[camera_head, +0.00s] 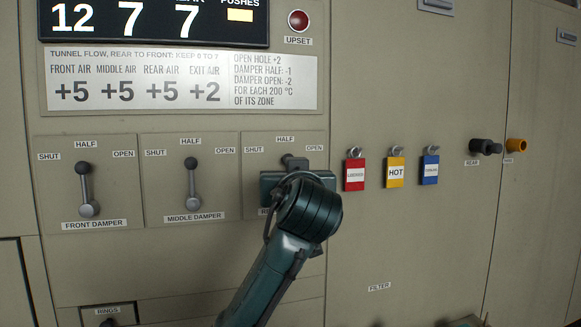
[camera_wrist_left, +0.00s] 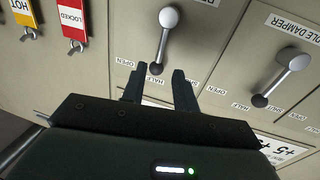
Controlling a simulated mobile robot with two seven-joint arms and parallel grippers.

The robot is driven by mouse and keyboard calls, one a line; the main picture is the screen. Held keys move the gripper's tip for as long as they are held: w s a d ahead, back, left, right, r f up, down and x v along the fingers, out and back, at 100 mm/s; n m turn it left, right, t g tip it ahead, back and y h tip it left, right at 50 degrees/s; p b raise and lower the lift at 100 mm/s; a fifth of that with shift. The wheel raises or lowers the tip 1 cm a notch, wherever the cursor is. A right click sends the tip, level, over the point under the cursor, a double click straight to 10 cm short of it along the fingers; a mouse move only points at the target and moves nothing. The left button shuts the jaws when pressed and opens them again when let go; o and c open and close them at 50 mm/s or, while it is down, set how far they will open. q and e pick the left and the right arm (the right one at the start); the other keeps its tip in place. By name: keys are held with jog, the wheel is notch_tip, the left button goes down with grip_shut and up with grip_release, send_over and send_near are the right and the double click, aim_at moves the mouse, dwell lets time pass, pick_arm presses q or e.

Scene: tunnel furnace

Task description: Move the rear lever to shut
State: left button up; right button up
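The rear damper lever (camera_wrist_left: 162,44) shows in the left wrist view, upside down, with a silver pivot and a dark knob. It points at the HALF label. My left gripper (camera_wrist_left: 159,80) is open, with its two fingers apart on either side of the knob end; I cannot tell whether either touches it. In the head view my left gripper (camera_head: 292,168) is in front of the rear damper plate (camera_head: 313,145) and hides most of the lever. The plate's SHUT label is upper left and its OPEN label upper right.
The front damper lever (camera_head: 85,188) and middle damper lever (camera_head: 192,180) stand upright at HALF to the left. Red (camera_head: 354,174), yellow (camera_head: 395,172) and blue (camera_head: 429,170) tags hang on the right. A dark knob (camera_head: 484,146) sticks out farther right.

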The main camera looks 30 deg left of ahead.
pick_arm(q)
jog(key=p+x, duration=0.1)
jog(key=x, duration=0.5)
jog(key=shift+w, duration=0.1)
jog(key=shift+c, duration=0.2)
grip_shut()
